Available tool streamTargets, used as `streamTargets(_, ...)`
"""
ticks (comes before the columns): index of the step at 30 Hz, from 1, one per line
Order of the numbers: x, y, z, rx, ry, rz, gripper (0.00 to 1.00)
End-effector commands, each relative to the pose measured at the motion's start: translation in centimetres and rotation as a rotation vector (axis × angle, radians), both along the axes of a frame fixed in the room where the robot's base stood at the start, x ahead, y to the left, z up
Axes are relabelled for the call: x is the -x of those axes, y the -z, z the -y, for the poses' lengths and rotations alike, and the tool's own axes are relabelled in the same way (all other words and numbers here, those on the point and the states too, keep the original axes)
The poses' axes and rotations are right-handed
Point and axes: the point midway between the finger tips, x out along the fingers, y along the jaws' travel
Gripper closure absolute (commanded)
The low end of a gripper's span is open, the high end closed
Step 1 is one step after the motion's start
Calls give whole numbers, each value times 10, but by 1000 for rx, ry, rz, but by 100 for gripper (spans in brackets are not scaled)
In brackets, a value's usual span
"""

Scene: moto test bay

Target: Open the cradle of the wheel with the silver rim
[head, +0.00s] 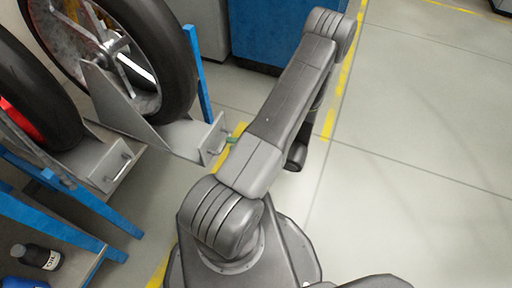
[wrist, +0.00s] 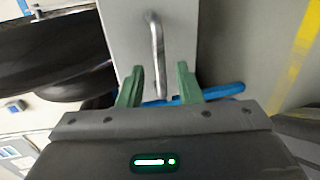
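The wheel with the silver rim (head: 150,45) stands upright in its grey cradle (head: 185,138) at upper left in the head view. The cradle's front face carries a metal bar handle (head: 217,141). In the wrist view the handle (wrist: 154,45) runs up the pale grey front panel (wrist: 126,38). My gripper (wrist: 160,67) is open, its two green fingers apart on either side of the lower part of the handle. Whether they touch it I cannot tell.
A second wheel with a red rim (head: 32,122) sits in a similar cradle (head: 100,172) at left. Blue rack legs (head: 120,215) and a dark bottle (head: 37,257) are below it. A blue cabinet (head: 262,35) stands behind. Floor at right is clear.

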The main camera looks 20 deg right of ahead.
Motion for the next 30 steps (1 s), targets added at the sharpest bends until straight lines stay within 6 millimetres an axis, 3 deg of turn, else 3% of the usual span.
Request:
streamTargets(9, 36, -15, 48, 2, 4, 2, 68)
streamTargets(15, 52, -19, 67, 2, 2, 1, 68)
streamTargets(30, 57, -20, 73, 1, 0, 1, 68)
